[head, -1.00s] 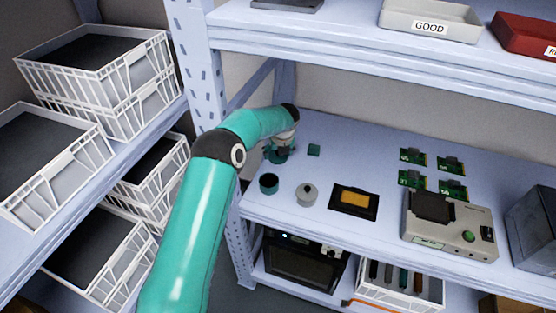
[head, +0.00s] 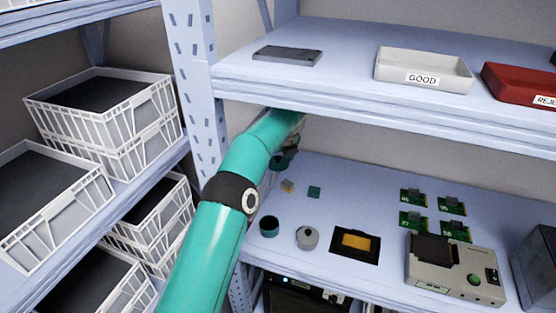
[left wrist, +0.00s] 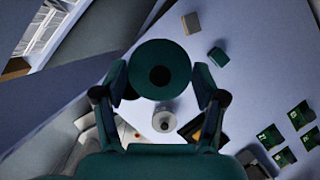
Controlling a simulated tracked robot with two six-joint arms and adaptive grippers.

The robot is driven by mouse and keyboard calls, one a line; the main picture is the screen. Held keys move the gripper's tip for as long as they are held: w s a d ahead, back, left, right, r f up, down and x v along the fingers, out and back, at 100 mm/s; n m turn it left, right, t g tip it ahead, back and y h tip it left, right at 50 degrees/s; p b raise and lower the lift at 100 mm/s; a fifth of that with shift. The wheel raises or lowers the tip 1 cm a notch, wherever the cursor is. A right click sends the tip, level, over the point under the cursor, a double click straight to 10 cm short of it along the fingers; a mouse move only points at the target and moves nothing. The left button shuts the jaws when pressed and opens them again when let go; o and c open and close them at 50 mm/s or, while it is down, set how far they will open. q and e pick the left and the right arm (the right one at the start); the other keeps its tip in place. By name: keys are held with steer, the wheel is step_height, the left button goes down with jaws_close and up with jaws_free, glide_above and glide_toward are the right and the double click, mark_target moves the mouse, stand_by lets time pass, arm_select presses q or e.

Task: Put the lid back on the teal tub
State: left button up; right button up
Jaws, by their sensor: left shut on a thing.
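The teal tub (head: 269,226) stands open at the left front of the middle shelf, its inside dark. My left gripper (head: 287,152) is above the shelf, behind the tub in the head view and partly hidden by my arm. In the left wrist view the left gripper (left wrist: 161,88) is shut on a round dark teal lid (left wrist: 160,56) with a dark round centre. The lid also shows below the gripper in the head view (head: 280,163). The lid is apart from the tub. In the wrist view the lid and fingers hide most of the tub's area. My right gripper is out of view.
A grey lidded jar (head: 307,238) stands right of the tub. A beige block (head: 287,186) and a teal block (head: 314,192) lie behind. A black tray (head: 356,243), green boards (head: 414,219) and a grey device (head: 455,268) are further right. The upper shelf edge (head: 390,115) is close above my arm.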

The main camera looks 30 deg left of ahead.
arm_select(q)
steer(key=s+d+f+n+g, duration=0.1)
steer(key=s+d+f+n, duration=0.1)
steer(key=s+f+n, duration=0.35)
steer(key=m, duration=0.1)
glide_above(267, 222)
steer(key=d, duration=0.1)
steer(key=shift+g, duration=0.3)
steer(key=f, duration=0.4)
steer(key=shift+w+d, duration=0.1)
steer(key=shift+w, duration=0.15)
steer(key=shift+s+m, duration=0.25)
steer(key=shift+s, duration=0.05)
steer(key=shift+r, duration=0.15)
step_height(267, 222, down, 4)
steer(key=b, duration=0.4)
steer(key=shift+f+b, duration=0.4)
steer(key=shift+f, duration=0.7)
steer(key=shift+r+p, duration=0.15)
steer(key=shift+p, duration=0.25)
steer(key=shift+f, duration=0.2)
